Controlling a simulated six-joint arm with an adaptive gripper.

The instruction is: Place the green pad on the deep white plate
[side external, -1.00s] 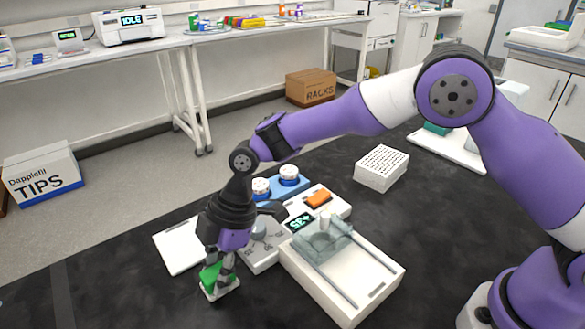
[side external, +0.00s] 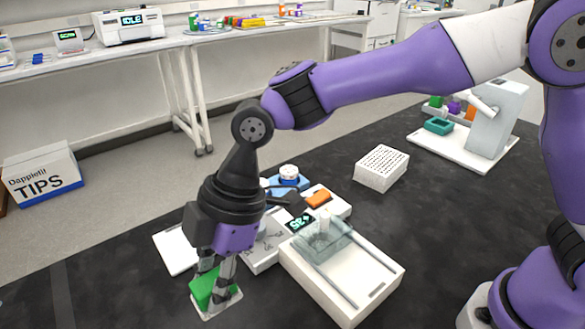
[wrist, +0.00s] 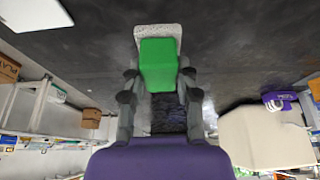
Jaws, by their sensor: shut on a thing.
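The green pad (side external: 210,289) is a green block with a whitish, speckled layer at its lower end. My gripper (side external: 213,275) points down and is shut on the green part, with one finger on each side. In the wrist view the pad (wrist: 158,66) sits between the fingertips (wrist: 157,85), its pale end beyond them. The deep white plate (side external: 382,169), a white block with a grid of holes in its top, stands on the black mat to the right, well apart from the pad. I cannot tell the pad's exact height above the mat.
A device with an orange button (side external: 319,198) and a white tray with a clear part and two rails (side external: 345,285) lie between gripper and plate. A flat white panel (side external: 174,252) lies left. A white stand (side external: 495,120) is behind right. Black mat (side external: 400,215) is clear around the plate.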

